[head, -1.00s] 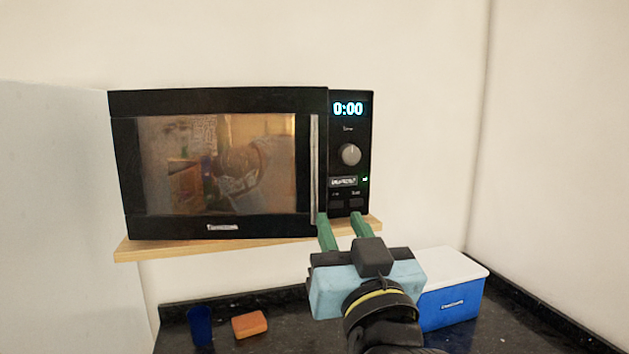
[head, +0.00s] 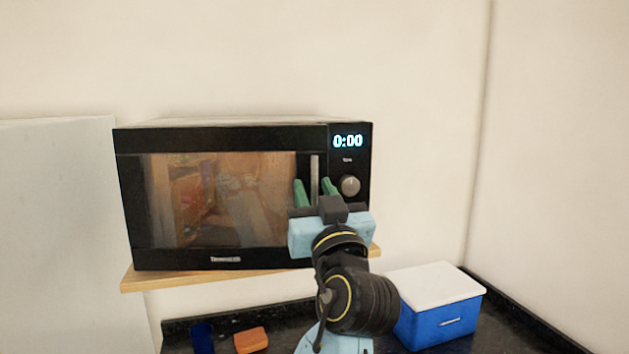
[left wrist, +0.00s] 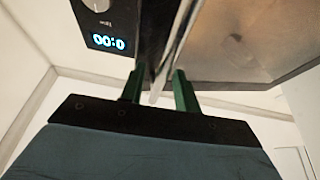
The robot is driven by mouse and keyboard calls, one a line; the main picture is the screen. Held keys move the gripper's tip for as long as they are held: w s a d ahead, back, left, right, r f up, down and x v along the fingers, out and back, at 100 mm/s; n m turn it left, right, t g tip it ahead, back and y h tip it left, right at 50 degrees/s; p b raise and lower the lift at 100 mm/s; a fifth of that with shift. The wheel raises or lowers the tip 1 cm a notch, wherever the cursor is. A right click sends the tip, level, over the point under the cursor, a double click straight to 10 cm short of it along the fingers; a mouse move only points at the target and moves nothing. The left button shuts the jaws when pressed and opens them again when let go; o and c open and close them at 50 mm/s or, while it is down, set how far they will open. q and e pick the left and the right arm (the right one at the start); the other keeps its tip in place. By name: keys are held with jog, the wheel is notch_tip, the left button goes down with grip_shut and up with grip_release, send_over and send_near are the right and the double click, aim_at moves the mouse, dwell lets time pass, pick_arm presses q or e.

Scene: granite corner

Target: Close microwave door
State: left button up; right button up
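The black microwave (head: 250,135) stands on a wooden shelf (head: 150,280). Its glass door (head: 220,205) looks shut or nearly shut in the head view; I cannot tell if a small gap is there. The upright silver handle (head: 315,168) is at the door's right edge. My left gripper (head: 315,190) is open, its green fingers on either side of the handle in the picture. In the left wrist view the handle (left wrist: 163,70) also shows between the spread fingers (left wrist: 157,88), beside the display (left wrist: 108,43). Contact cannot be told. My right gripper is not in view.
A blue box with a white lid (head: 437,318) stands on the dark counter (head: 487,335) below right. A blue cup (head: 203,337) and an orange block (head: 251,341) lie below the shelf. A pale panel (head: 60,230) stands at the left.

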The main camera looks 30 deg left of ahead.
pick_arm(q)
jog(key=shift+w+a, duration=0.15)
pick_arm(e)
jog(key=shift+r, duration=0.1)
pick_arm(q)
grip_shut()
jog(key=shift+a, duration=0.1)
